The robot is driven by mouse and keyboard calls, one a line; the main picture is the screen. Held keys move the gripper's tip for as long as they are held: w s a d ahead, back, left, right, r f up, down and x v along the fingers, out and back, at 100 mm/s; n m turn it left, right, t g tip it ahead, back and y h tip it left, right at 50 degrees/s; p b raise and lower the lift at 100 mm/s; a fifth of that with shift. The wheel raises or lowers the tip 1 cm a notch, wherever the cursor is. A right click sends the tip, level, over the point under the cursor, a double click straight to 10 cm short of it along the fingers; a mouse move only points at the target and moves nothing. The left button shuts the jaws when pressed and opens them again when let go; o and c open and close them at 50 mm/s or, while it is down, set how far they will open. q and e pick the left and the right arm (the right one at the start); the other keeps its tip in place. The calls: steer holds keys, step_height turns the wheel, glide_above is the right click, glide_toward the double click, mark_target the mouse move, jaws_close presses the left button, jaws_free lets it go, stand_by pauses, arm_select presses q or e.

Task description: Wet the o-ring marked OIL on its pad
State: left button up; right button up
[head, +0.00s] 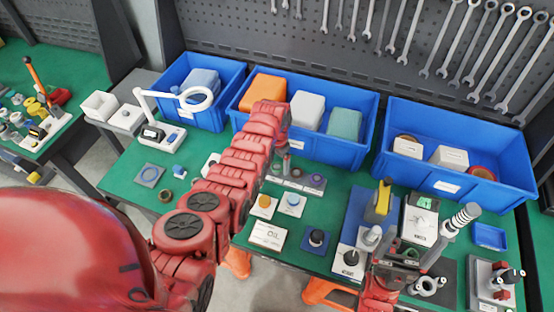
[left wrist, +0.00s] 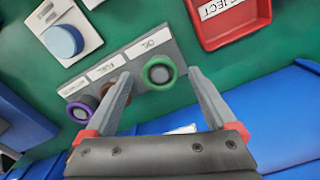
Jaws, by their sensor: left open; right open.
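A grey rack (left wrist: 112,72) with white labels holds a green-rimmed o-ring (left wrist: 159,70) by the OIL label, a dark reddish ring (left wrist: 130,97) and a purple ring (left wrist: 80,111). My left gripper (left wrist: 160,74) is open, its fingertips either side of the green-rimmed ring; contact cannot be told. In the head view the rack (head: 297,181) lies just beyond my left gripper (head: 285,165), partly hidden by my arm. White plates with an orange pad (head: 264,201) and a blue pad (head: 293,199) stand in front of the rack. My right gripper (head: 396,256) is open at the right of the table.
A red REJECT tray (left wrist: 228,22) is close to the rack. Blue bins (head: 330,145) line the back. The right side is crowded with fixtures, including a yellow-topped device (head: 379,203).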

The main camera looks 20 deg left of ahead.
arm_select(q)
steer(key=c, duration=1.3)
steer(key=o, duration=0.5)
steer(key=shift+c, duration=1.4)
steer(key=shift+r, duration=0.1)
steer(key=shift+r, duration=0.1)
steer(key=shift+r+p, duration=1.15)
steer(key=shift+r, duration=0.45)
